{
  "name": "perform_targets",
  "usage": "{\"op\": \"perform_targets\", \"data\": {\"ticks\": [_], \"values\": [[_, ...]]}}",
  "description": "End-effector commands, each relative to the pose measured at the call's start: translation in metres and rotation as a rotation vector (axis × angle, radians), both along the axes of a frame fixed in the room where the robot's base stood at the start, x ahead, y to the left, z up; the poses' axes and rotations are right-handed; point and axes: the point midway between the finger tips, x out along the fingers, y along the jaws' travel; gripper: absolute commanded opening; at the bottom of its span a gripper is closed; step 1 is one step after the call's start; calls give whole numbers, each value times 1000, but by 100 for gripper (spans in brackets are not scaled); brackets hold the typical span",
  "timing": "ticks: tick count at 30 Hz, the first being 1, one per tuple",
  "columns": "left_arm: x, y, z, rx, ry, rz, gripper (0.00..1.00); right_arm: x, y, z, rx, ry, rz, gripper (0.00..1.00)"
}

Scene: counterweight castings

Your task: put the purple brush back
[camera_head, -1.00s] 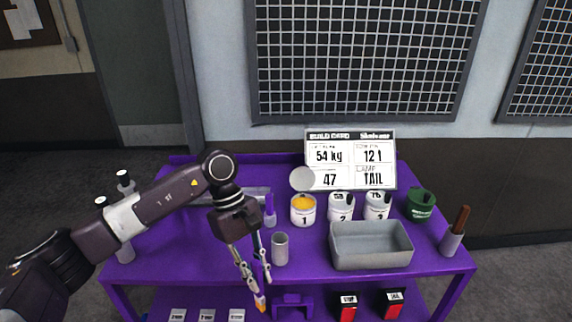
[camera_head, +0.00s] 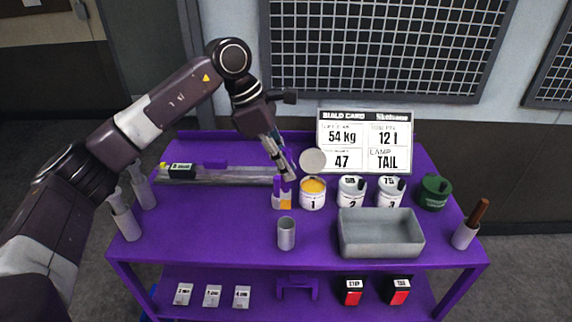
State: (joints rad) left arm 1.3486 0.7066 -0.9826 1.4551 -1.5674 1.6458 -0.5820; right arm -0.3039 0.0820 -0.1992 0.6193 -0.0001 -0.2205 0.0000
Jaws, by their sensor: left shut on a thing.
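My left gripper (camera_head: 286,172) points down above the back middle of the purple table, just left of the open tin 1 (camera_head: 313,197). It is shut on the purple brush, whose orange-yellow tip (camera_head: 285,205) hangs low beside the tin. The brush handle is mostly hidden by the fingers. A purple upright piece (camera_head: 277,186) shows at the brush; I cannot tell whether they touch. Tin 1 holds yellow paint, and a pale round disc (camera_head: 312,160) stands behind it. My right gripper is not in view.
A grey cup (camera_head: 286,234) stands in front of the brush. A grey tray (camera_head: 381,250) sits to the right, with tin 2 (camera_head: 351,195), tin 3 (camera_head: 390,193) and a green pot (camera_head: 434,192) behind. A brown-handled tool stands in a cup (camera_head: 465,236).

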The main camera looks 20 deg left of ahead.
Motion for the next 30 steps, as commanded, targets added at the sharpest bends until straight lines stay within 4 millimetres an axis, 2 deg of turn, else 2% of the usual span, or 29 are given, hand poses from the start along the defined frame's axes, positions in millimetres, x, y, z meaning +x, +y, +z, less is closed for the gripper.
{"op": "perform_targets", "data": {"ticks": [8, 30], "values": [[0, 0, -12, -3, -1, -1, 0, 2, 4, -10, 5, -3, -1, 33], [0, 0, -71, -2, 0, -1, 0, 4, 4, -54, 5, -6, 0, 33]]}}
